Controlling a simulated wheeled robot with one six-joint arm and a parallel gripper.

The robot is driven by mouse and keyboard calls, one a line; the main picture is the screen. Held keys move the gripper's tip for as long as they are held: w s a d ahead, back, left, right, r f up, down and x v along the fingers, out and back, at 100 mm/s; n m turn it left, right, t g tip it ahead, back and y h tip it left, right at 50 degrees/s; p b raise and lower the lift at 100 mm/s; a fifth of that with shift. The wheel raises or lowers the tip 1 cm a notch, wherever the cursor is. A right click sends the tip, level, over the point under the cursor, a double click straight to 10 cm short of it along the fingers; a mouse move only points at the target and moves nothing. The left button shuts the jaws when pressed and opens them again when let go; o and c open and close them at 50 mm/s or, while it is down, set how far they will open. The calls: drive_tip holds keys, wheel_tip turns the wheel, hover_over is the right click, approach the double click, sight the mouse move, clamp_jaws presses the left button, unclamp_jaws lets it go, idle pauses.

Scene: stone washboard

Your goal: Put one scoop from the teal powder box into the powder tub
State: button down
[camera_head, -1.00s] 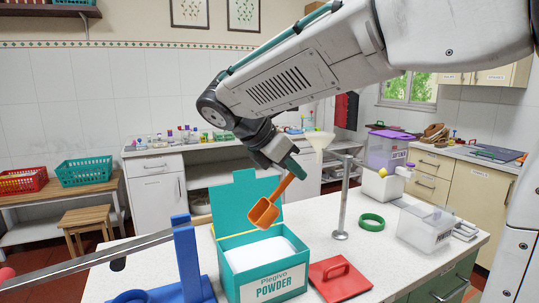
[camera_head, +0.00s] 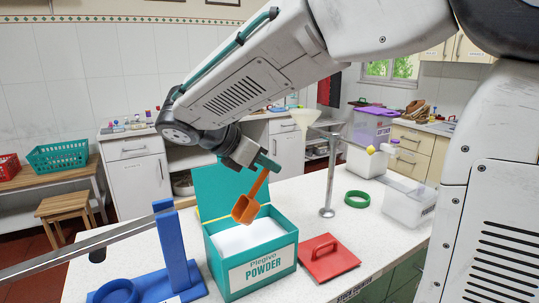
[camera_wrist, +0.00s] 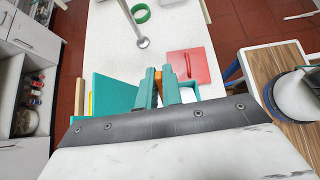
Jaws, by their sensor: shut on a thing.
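My gripper (camera_head: 267,164) is shut on the handle of an orange scoop (camera_head: 246,208). The scoop hangs bowl-down and tilted, just above or at the opening of the teal powder box; contact with the powder cannot be told. The box (camera_head: 264,270) stands open on the white table, its lid raised at the back, with white powder (camera_head: 248,236) inside. In the wrist view my gripper (camera_wrist: 160,73) hides most of the scoop and box.
A red lid with a handle (camera_head: 328,259) lies right of the box. A green ring (camera_head: 357,199) lies beyond. A blue stand with a long metal bar (camera_head: 172,250) is close on the left.

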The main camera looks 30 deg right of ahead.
sight(260, 175)
drive_tip(key=shift+a+f+h, duration=0.2)
drive_tip(key=shift+a+f, duration=0.05)
drive_tip(key=shift+f, duration=0.5)
drive_tip(key=shift+a+f+h, duration=0.2)
drive_tip(key=shift+f, duration=0.5)
wheel_tip(260, 175, down, 7)
drive_tip(key=y, duration=0.3)
drive_tip(key=d+r+y, duration=0.6)
drive_tip(key=d+y, duration=0.1)
drive_tip(key=y, duration=0.1)
drive_tip(key=shift+r, duration=0.15)
idle(0.9)
